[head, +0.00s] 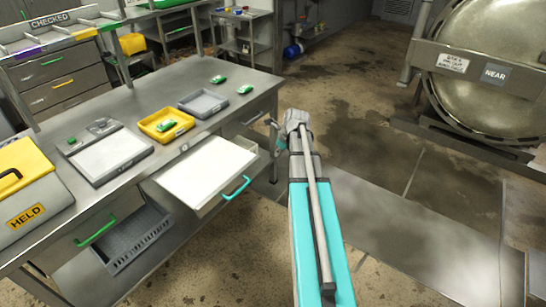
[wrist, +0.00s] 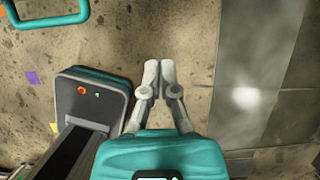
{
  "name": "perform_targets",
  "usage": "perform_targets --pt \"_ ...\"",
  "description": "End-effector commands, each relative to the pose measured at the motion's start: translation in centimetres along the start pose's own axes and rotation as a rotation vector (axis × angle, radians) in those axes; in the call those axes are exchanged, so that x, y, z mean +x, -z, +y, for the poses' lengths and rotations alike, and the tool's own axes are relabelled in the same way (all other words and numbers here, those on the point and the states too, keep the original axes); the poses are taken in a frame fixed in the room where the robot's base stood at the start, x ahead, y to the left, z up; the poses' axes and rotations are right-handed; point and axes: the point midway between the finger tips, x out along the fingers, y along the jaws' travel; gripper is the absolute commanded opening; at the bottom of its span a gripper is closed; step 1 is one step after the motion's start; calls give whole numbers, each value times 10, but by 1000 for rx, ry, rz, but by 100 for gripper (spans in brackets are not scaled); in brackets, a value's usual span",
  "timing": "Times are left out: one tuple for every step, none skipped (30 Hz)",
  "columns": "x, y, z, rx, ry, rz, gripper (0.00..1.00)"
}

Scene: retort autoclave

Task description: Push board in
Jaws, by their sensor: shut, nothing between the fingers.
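The white pull-out board (head: 205,172) sticks out from the front of the steel bench, between the bench top and the floor. Its teal handle (head: 237,188) is on its front edge, toward my arm. The handle also shows at the top left corner of the wrist view (wrist: 48,22). My gripper (wrist: 159,75) is shut and empty, pointing down over the bare floor, to the right of the handle and apart from it. In the head view my gripper is mostly hidden by my arm.
The steel bench (head: 240,92) holds a yellow tray (head: 166,125), a grey tray (head: 203,103) and a yellow HELD box (head: 30,190). The autoclave (head: 490,70) stands right. Floor between is clear.

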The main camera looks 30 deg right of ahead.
Motion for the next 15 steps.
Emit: perform_targets --pt "4 0 0 0 0 0 0" --pt "6 0 0 0 0 0 0" --pt "8 1 0 -1 0 0 0" --pt "10 1 0 -1 0 0 0" --pt "12 1 0 -1 0 0 0" --pt "15 1 0 -1 0 0 0" --pt "17 1 0 -1 0 0 0" --pt "19 1 0 -1 0 0 0" --pt "23 1 0 -1 0 0 0" --pt "25 1 0 -1 0 0 0" --pt "28 1 0 -1 0 0 0" --pt "31 1 0 -2 0 0 0" --pt "33 1 0 -2 0 0 0" --pt "36 1 0 -2 0 0 0" --pt "39 1 0 -2 0 0 0"
